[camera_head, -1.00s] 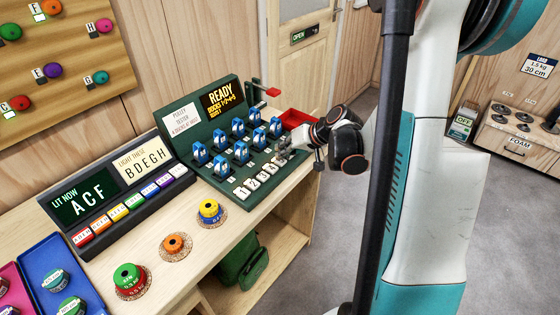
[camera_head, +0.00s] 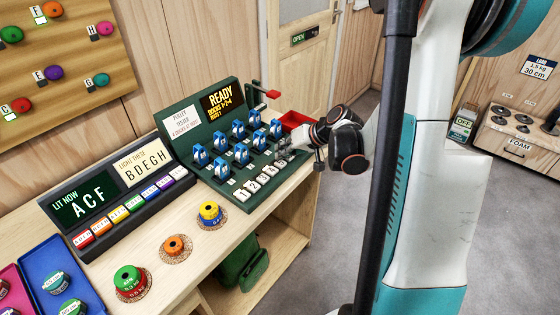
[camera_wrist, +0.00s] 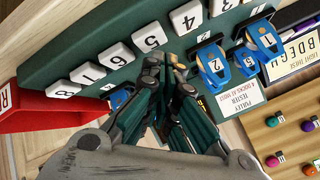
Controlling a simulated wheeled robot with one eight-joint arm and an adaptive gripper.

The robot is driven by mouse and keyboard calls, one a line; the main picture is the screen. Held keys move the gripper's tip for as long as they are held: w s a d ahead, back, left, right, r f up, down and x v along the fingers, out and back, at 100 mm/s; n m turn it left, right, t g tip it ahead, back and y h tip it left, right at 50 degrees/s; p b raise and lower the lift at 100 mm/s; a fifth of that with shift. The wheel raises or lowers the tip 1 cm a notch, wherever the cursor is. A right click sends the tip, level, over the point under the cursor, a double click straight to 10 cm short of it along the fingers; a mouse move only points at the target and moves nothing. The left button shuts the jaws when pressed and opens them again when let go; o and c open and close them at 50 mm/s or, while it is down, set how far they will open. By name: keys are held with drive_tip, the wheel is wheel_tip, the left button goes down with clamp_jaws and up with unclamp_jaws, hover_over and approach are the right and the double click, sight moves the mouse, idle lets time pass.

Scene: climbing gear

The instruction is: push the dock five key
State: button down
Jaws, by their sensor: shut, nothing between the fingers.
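The dock five key is the white key (camera_wrist: 150,37) marked 5 in the numbered row in the wrist view. My gripper (camera_wrist: 165,68) is shut and empty, its tips close beside this key on the green panel. I cannot tell whether they touch it. In the head view, my gripper (camera_head: 285,153) is low over the far right part of the key row and hides keys there. The green dock panel (camera_head: 237,201) carries the row, blue pulley-like devices and a screen (camera_head: 221,99) reading READY with small dock text.
A dark console (camera_head: 110,226) with coloured keys stands left of the panel. A red tray (camera_head: 294,119) lies beyond my gripper. Pulleys on cork pads, such as the green and red stack (camera_head: 130,281), are on the bench front. Blue devices (camera_wrist: 213,65) stand near my fingers.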

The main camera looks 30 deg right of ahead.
sight(283, 161)
drive_tip(key=shift+r, duration=0.3)
wheel_tip(283, 161, up, 6)
drive_tip(key=p, duration=0.4)
idle(0.3)
